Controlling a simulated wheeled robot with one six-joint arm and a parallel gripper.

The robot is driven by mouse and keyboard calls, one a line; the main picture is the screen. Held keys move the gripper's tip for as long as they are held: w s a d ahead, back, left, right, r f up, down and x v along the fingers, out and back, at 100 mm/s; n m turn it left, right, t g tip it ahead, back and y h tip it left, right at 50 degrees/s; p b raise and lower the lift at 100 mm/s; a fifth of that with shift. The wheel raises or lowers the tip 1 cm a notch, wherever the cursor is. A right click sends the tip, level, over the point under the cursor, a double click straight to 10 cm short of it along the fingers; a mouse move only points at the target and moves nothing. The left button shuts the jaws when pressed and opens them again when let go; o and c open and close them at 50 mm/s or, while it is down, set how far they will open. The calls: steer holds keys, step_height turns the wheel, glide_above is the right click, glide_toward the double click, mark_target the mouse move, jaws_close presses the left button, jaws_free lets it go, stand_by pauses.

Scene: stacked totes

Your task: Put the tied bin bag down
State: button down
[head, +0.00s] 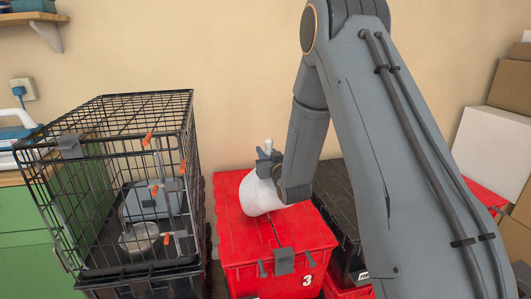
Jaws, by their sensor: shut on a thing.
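The tied bin bag (260,196) is white and rounded, with a tied neck sticking up at its top. It is at the red tote (237,249) marked 3, over the rear part of its closed lid. I cannot tell whether the bag touches the lid. My gripper (268,160) is shut on the bag's neck, above the bag. My wrist hides the bag's right side.
A black wire crate (118,115) with a metal bowl (139,238) inside stands close on the left. A black-lidded tote (341,193) is right of the red tote, partly behind my arm. Cardboard boxes (511,88) are stacked at the far right.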

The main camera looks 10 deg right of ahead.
steer(key=shift+f, duration=0.1)
steer(key=c, duration=1.5)
jaws_free()
